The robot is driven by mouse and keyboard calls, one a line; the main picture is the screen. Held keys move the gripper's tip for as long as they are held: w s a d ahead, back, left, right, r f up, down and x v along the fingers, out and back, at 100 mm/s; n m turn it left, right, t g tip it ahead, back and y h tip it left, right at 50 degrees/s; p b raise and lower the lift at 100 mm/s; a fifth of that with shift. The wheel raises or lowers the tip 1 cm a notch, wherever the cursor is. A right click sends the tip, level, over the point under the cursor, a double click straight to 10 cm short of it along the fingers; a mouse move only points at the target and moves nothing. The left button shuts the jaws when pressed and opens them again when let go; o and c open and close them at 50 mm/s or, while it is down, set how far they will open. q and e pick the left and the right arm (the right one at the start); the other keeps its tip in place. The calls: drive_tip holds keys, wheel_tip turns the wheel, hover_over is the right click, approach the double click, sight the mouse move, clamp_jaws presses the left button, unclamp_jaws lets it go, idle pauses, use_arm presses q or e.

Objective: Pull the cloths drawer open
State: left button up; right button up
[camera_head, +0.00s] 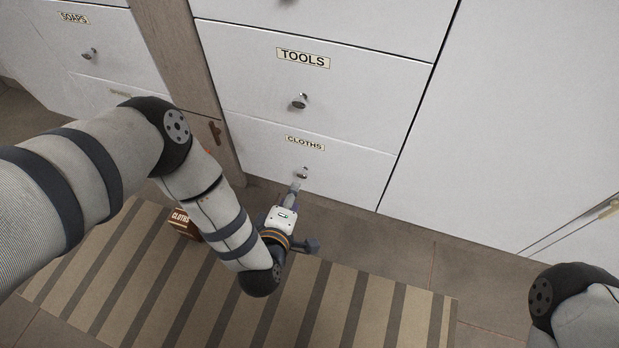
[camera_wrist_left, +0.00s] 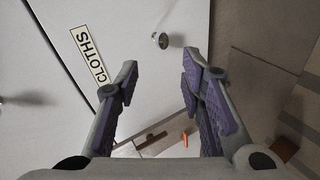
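The cloths drawer (camera_head: 350,172) is the lowest white front under the tools drawer, and it looks closed, in line with the front above. Its label reads CLOTHS (camera_head: 304,143). A small round metal knob (camera_head: 302,173) sits below the label; the knob also shows in the left wrist view (camera_wrist_left: 160,40). My left gripper (camera_head: 296,189) is just in front of and below the knob. In the left wrist view its two purple-padded fingers (camera_wrist_left: 161,72) are spread, with the knob beyond the tips and between their directions, apart from them. My right gripper is out of view.
The tools drawer (camera_head: 245,70) is above, and a soaps drawer (camera_head: 110,50) is left past a wooden post (camera_head: 180,50). Tiled floor (camera_head: 400,240) before the drawer is clear.

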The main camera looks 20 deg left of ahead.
sight(301, 176)
use_arm(q)
drive_tip(key=b+x, duration=0.2)
drive_tip(key=x, duration=0.2)
drive_tip(key=b+x, duration=0.2)
drive_tip(key=x, duration=0.3)
drive_tip(key=shift+s+f, duration=0.1)
drive_tip(key=shift+f, duration=0.3)
drive_tip(key=shift+w, duration=0.35)
drive_tip(key=shift+r, duration=0.1)
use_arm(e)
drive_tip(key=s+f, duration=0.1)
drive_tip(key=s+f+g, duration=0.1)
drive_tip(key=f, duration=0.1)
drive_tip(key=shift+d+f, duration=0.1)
use_arm(q)
drive_tip(key=shift+c, duration=0.2)
clamp_jaws()
